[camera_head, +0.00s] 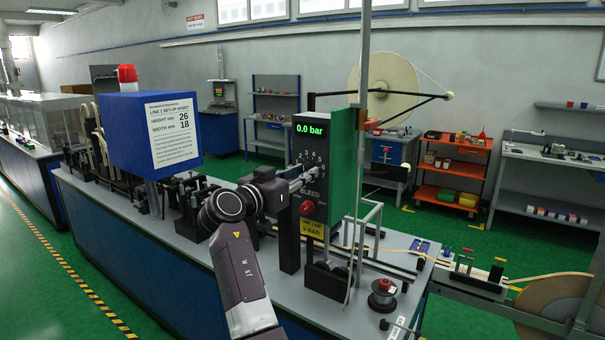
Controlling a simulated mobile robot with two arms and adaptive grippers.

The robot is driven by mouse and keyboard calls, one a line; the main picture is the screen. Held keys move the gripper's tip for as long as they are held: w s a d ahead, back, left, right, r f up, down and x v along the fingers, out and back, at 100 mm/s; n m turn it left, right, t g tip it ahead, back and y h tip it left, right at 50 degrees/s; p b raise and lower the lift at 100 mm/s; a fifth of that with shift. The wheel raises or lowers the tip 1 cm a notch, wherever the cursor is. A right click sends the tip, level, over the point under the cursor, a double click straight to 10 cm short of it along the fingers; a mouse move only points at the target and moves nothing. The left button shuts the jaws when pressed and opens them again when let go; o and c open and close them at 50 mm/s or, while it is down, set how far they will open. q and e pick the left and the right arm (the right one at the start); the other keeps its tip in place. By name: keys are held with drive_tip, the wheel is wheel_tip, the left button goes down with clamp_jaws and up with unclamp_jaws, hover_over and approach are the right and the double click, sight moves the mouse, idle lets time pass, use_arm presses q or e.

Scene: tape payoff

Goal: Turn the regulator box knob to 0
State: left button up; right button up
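The regulator box (345,165) stands on the grey line bench, with a black front panel and a green side. Its display (310,129) reads 0.0 bar in green. A dial with small numbers is printed below it. My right gripper (304,178) reaches in from the lower left with its fingertips at the dial. They cover the knob, so I cannot see its pointer or whether the fingers are closed on it. Below are the word BLEED, a red button (306,207) and a yellow label (311,228) reading 5 BAR. My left gripper is not in view.
A blue box (135,125) with a set-up sheet and red lamp stands left of my arm. Black machine parts (190,190) line the bench (140,240). A small spool (382,295) sits at the right front. A large reel (384,85) is behind the box.

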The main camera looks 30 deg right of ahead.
drive_tip(key=shift+r, duration=0.1)
clamp_jaws()
